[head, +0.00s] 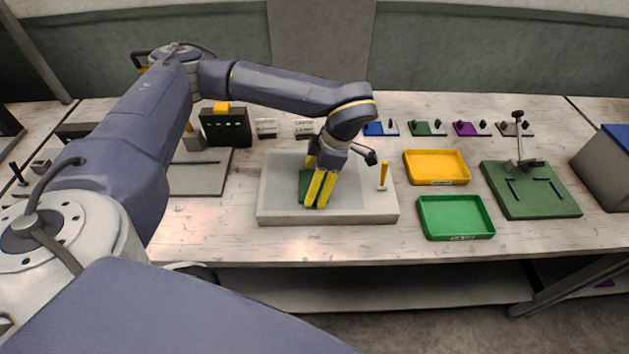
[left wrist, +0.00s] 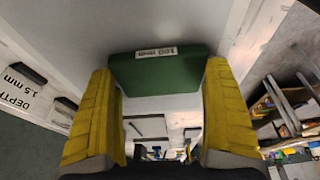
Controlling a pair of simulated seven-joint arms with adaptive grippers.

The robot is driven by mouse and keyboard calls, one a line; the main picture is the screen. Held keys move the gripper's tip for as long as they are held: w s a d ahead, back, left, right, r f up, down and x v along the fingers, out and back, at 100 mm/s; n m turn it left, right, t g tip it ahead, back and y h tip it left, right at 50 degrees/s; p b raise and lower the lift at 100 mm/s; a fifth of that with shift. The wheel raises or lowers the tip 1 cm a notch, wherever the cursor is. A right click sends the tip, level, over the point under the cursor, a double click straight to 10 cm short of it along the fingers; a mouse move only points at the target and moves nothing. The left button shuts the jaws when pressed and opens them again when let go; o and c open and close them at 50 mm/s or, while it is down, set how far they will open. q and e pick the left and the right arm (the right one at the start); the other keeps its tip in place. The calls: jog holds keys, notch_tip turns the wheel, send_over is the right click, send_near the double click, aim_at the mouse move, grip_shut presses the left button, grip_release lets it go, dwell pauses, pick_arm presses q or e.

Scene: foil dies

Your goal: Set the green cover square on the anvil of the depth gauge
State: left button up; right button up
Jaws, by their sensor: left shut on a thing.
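My left gripper (head: 318,203) is over the white-rimmed shallow tray (head: 330,216), fingers pointing down. It is shut on the green cover (head: 304,183), which shows beside the yellow fingers. In the left wrist view the cover (left wrist: 160,72) spans between the two finger tips (left wrist: 160,95) and bears a white label. I cannot tell whether the cover touches the tray floor. A dark box with green lights and a yellow top (head: 226,127) stands at the back left; it may be the depth gauge. I cannot make out its anvil. My right gripper is not in view.
A yellow-handled tool (head: 384,175) stands at the tray's right edge. A yellow bin (head: 436,181) and a green bin (head: 456,236) lie to the right, then a green board with a post (head: 545,203). A grey plate (head: 200,181) lies left of the tray.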

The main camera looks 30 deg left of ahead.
pick_arm(q)
jog(key=o, duration=1.1)
jog(key=shift+f, duration=0.1)
jog(key=v, duration=1.2)
